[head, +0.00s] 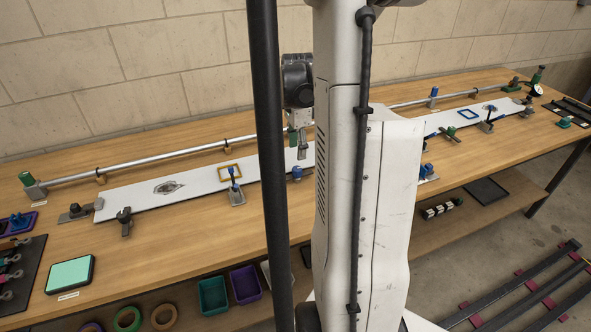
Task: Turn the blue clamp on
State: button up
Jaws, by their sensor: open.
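A blue-handled clamp (235,187) stands upright on a metal base at the front edge of the left white plate (135,199). A second blue-handled clamp (488,122) stands at the right white plate (505,108). I cannot tell which one is meant. My gripper (302,153) points down above the bench, to the right of the nearer clamp and apart from it. It is small and partly hidden by my column; it is open, and I see nothing held in it.
A metal rail (140,162) on small supports runs behind the plates. A dark clamp (125,220) grips the left plate's front edge. A small blue knob (297,173) sits near my gripper. A green pad (70,273) lies front left. Bare wood (170,250) is free in front.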

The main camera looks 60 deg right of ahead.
aim_at(297, 169)
notch_tip(297, 169, down, 9)
jog(key=shift+r+b, duration=0.1)
jog(key=shift+b, duration=0.3)
grip_shut()
